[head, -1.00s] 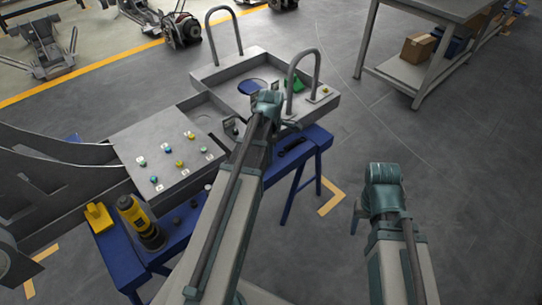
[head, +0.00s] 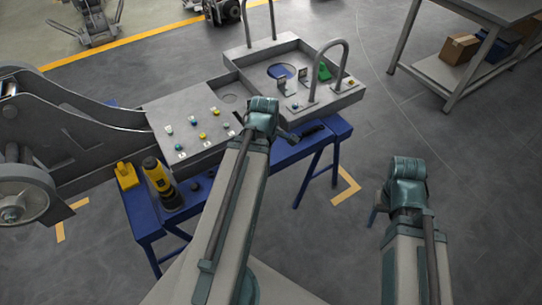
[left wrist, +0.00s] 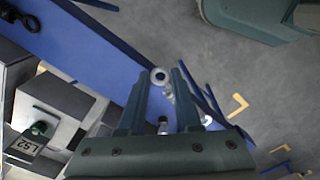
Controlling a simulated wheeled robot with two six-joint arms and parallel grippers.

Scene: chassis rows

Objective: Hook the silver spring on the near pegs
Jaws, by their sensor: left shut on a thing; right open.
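The silver spring (left wrist: 168,93) is between the fingers of my left gripper (left wrist: 161,98) in the left wrist view, its round end loop facing up. In the head view my left gripper (head: 284,133) is mostly behind its own wrist, by the near edge of the grey chassis (head: 182,107), and the spring is hidden. Several small coloured pegs, such as a yellow peg (head: 202,135), stand on the chassis top beside white labels. I cannot tell which are the near pegs. My right gripper (head: 374,213) is open, off the stand's right side.
The chassis rests on a blue stand (head: 150,220). A yellow-black tool (head: 160,180) and a yellow block (head: 127,176) stand on its near left. A dark tool (head: 312,131) lies right of my left wrist. Tall handles (head: 318,72) rise from the chassis.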

